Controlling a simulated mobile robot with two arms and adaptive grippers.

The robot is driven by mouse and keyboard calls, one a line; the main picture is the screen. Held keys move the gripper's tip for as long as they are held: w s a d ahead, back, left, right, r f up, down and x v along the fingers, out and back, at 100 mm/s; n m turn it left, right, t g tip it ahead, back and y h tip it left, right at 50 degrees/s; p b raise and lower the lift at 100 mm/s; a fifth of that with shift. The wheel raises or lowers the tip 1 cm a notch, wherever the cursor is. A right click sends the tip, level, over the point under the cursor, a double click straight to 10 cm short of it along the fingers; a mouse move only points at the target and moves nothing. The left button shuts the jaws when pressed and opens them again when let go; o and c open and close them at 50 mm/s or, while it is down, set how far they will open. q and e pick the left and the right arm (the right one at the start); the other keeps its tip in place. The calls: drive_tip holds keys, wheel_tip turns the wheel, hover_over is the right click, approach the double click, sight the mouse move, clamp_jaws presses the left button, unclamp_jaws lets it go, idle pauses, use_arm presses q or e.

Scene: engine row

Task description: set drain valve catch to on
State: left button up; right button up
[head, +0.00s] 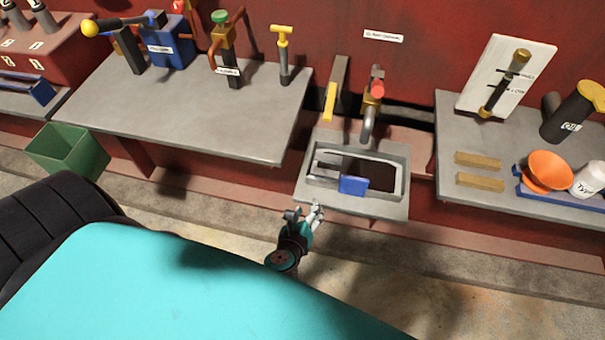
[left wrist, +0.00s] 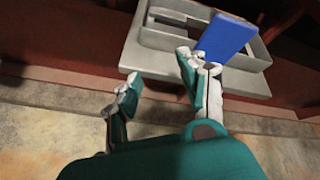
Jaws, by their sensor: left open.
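I cannot tell for certain which fitting is the drain valve catch, as the labels are too small to read. A yellow-tipped lever (head: 330,103) and a tap with a red knob (head: 377,89) stand behind the grey sink (head: 400,180). A blue block (head: 353,186) sits at the sink's front; in the left wrist view it is a tilted blue plate (left wrist: 225,38). My left gripper (head: 304,212) is open and empty, just in front of the sink's front edge. In the left wrist view its spread fingers (left wrist: 162,88) overlap the sink's edge. My right gripper is not seen.
A grey bench (head: 190,110) with valves and a pump stands left. A right bench (head: 450,130) holds a white panel (head: 525,65) with a labelled lever, an orange funnel (head: 548,170) and wooden blocks (head: 478,160). A green bin (head: 70,150) stands at left. Floor before the sink is clear.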

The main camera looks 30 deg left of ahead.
use_arm(q)
drive_tip(key=shift+s+a+f+n+g+h, duration=0.15)
drive_tip(key=shift+s+f+n+g, duration=0.25)
drive_tip(key=shift+f, duration=0.7)
drive_tip(key=shift+s+d+f+n+g+h, duration=0.1)
drive_tip(key=shift+s+f+n+g+h, duration=0.1)
drive_tip(key=shift+s+f+n, duration=0.65)
drive_tip(key=shift+w+f+m, duration=0.25)
drive_tip(key=shift+w, duration=0.05)
